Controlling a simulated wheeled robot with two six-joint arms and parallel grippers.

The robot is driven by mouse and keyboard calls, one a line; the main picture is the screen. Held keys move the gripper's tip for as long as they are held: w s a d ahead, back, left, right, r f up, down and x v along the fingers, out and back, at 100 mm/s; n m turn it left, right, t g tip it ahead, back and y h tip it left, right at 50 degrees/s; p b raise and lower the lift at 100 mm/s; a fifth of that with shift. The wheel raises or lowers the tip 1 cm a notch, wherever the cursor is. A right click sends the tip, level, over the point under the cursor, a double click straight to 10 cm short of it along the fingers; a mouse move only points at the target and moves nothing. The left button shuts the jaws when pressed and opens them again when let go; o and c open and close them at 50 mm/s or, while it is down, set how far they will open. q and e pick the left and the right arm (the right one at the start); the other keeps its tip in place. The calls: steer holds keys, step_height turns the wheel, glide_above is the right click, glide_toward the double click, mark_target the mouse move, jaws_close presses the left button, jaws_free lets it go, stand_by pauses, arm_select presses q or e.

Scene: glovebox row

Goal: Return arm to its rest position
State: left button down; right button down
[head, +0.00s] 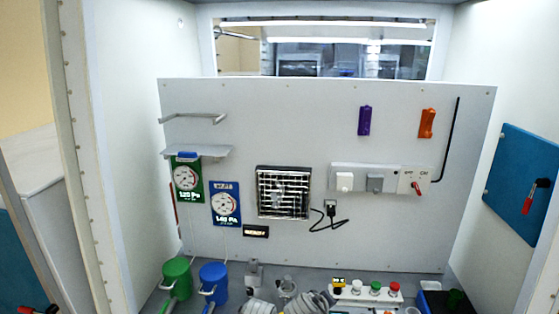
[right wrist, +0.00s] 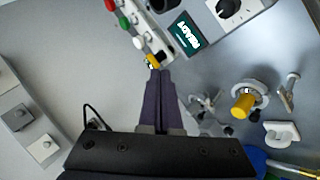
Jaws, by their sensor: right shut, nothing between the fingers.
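My right gripper (right wrist: 160,73) shows in the right wrist view with its two dark fingers together and nothing between them. Its tips are close to a yellow part (right wrist: 153,62) at the end of a white button strip (right wrist: 147,44); I cannot tell whether they touch. In the head view, pale arm parts of mine show at the bottom middle, but the right gripper's fingers cannot be made out. My left gripper is not in view.
The button strip (head: 352,297) stands on the floor before the back panel (head: 300,130). Green (head: 177,274) and blue (head: 213,278) canisters stand at left. A yellow-knobbed fitting (right wrist: 243,104) and a handwheel (right wrist: 206,103) are right of my fingers. A switch box (head: 375,181) and vent (head: 283,193) are on the panel.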

steer(key=s+a+f+m+g+y, duration=0.1)
steer(key=s+a+f+g+y, duration=0.1)
steer(key=s+a+f+g, duration=0.2)
steer(key=s+a+f+m+g+y+b, duration=0.1)
steer(key=s+a+f+g, duration=0.3)
steer(key=s, duration=0.7)
steer(key=shift+s+a+f+g+y+b, duration=0.15)
steer(key=shift+a+f+g+y+b, duration=0.15)
steer(key=shift+f+y, duration=0.4)
steer(key=shift+f, duration=0.1)
